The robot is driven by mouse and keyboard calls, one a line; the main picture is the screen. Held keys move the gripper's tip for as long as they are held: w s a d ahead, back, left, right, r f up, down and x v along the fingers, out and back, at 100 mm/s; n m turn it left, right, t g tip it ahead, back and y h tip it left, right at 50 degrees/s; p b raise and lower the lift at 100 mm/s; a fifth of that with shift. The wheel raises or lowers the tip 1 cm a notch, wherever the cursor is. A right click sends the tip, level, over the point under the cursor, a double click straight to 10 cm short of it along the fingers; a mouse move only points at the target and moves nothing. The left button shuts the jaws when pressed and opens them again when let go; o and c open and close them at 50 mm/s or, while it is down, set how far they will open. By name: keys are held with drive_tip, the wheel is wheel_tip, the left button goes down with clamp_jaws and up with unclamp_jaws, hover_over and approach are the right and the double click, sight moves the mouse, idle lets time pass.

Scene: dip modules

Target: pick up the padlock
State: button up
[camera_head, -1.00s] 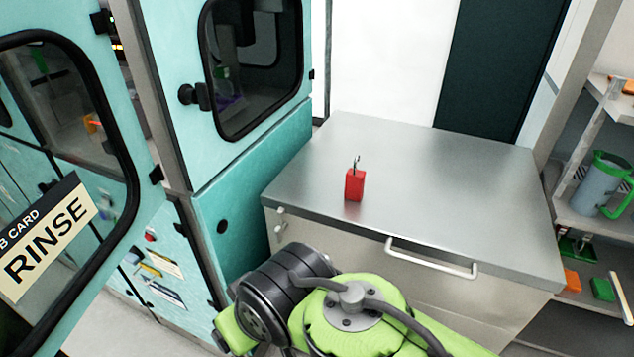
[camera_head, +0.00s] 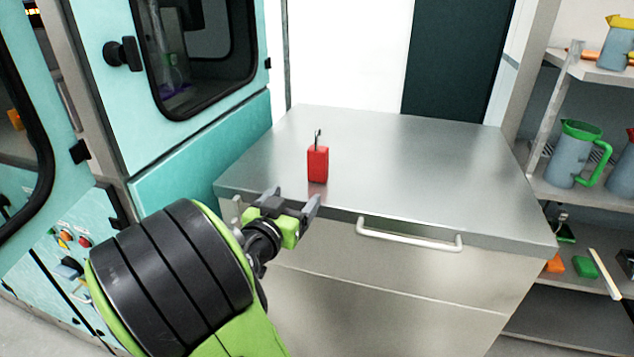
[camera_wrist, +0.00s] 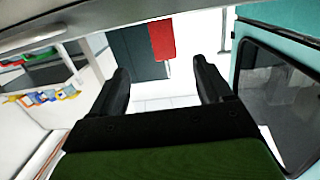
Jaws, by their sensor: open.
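The padlock (camera_head: 318,164) has a red body and a thin dark shackle on top. It stands upright on the metal cabinet top, near the front left edge. My gripper (camera_head: 294,199) is in front of that edge, just below and to the left of the padlock in the head view. Its fingers are apart with nothing between them. In the wrist view, my gripper (camera_wrist: 163,82) shows two dark, spread fingers. The red padlock body (camera_wrist: 162,40) shows at the top there, beyond the fingertips and apart from them.
The metal cabinet top (camera_head: 420,165) is otherwise bare. A white handle (camera_head: 408,236) sticks out from its front. A teal machine (camera_head: 200,140) stands close on the left. Shelves (camera_head: 590,190) with jugs and small blocks stand on the right.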

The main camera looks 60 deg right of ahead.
sight(315, 161)
drive_tip(key=shift+h, duration=0.4)
drive_tip(key=d+p, duration=0.3)
drive_tip(key=d, duration=0.2)
drive_tip(key=w+d+p, duration=0.1)
drive_tip(key=d+p, duration=0.3)
drive_tip(key=d, duration=0.1)
drive_tip(key=w+d+r+p, duration=0.1)
drive_tip(key=d+p, duration=0.3)
drive_tip(key=d, duration=0.2)
drive_tip(key=shift+a, duration=0.1)
drive_tip(key=shift+c, duration=0.3)
drive_tip(key=c, duration=1.1)
